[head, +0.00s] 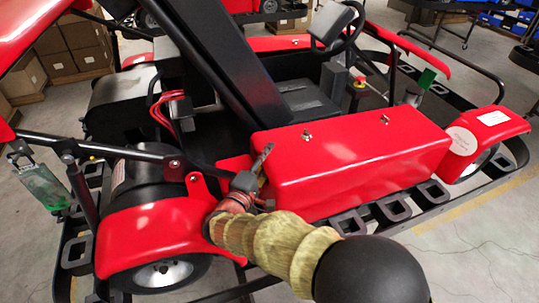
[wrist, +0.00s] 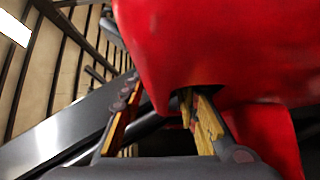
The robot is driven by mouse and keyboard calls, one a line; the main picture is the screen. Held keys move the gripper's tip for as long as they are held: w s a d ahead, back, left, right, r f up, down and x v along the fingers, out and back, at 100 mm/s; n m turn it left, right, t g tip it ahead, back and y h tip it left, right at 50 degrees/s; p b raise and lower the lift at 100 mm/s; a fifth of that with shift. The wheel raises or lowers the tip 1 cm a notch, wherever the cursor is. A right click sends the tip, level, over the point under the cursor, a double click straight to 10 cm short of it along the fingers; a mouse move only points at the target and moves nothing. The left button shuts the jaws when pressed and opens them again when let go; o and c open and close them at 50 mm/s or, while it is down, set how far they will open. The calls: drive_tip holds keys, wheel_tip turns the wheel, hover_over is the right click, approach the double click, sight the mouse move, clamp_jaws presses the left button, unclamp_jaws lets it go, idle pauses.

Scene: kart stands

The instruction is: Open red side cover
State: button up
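The red side cover (head: 350,160) is a long glossy box-shaped panel on the near side of the kart, with small metal latches on its top. It looks down on its frame. My gripper (head: 258,172) is at the cover's left end, one finger showing against that end. In the wrist view my gripper (wrist: 160,95) has its two fingers apart. The cover (wrist: 195,45) fills the upper right there. Its lower edge comes between the fingers, the right finger reaching into a dark notch under it. Whether either finger touches the cover is unclear.
A red rear fender (head: 150,235) over a wheel lies left of my gripper. A black frame rail with square loops (head: 390,208) runs below the cover. A slanted black beam (head: 215,55) rises behind it. The seat and steering wheel are beyond. Open floor lies at lower right.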

drive_tip(key=shift+w+d, duration=0.3)
drive_tip(key=shift+w, duration=0.15)
drive_tip(key=c, duration=0.3)
drive_tip(key=shift+f, duration=0.1)
drive_tip(key=c, duration=0.4)
clamp_jaws()
